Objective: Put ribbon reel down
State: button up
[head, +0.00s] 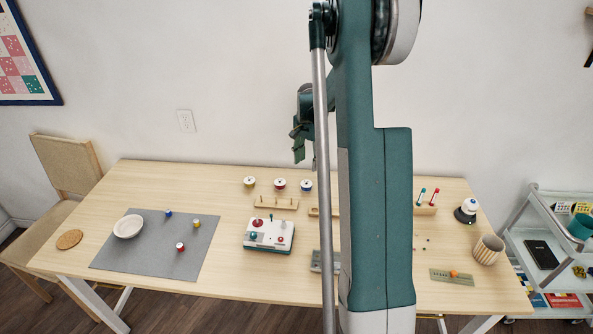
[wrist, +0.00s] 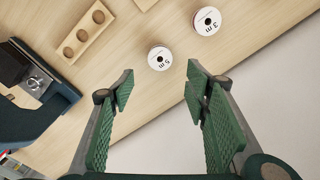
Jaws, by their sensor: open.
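Three ribbon reels stand in a row near the back edge of the table in the head view: a yellow one (head: 250,182), a red one (head: 280,184) and a blue one (head: 307,186). My gripper (head: 299,148) hangs above the back of the table, close to the blue reel in the picture. In the wrist view my gripper (wrist: 160,82) is open with nothing between its fingers. A white-topped reel marked 5 m (wrist: 159,58) stands on the table just beyond the fingertips, apart from them. Another marked 3 m (wrist: 207,21) stands farther off.
A wooden holder with round holes (wrist: 90,34) lies near the reels. A white panel with red and teal parts (head: 268,235) sits in front. A grey mat (head: 150,250) with a white bowl (head: 128,226) is at left. My arm hides part of the table's right half.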

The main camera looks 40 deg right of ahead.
jog(key=shift+a+r, duration=0.1)
jog(key=s+a+r+n+t, duration=0.1)
jog(key=s+a+r+n, duration=0.2)
jog(key=a+r, duration=0.45)
jog(key=s+a+r+n+t+h, duration=0.15)
jog(key=a+r, duration=0.35)
jog(key=a, duration=0.5)
jog(key=s+a+r+n+t+y, duration=0.1)
jog(key=s+a+r+n, duration=0.2)
jog(key=a+r, duration=0.45)
jog(key=s+a+n+t, duration=0.3)
jog(key=s+a+n, duration=0.6)
jog(key=s+a, duration=1.2)
jog(key=shift+s+a+f+t, duration=0.25)
jog(key=shift+s+a+t, duration=0.15)
jog(key=shift+a, duration=0.45)
jog(key=shift+n, duration=0.25)
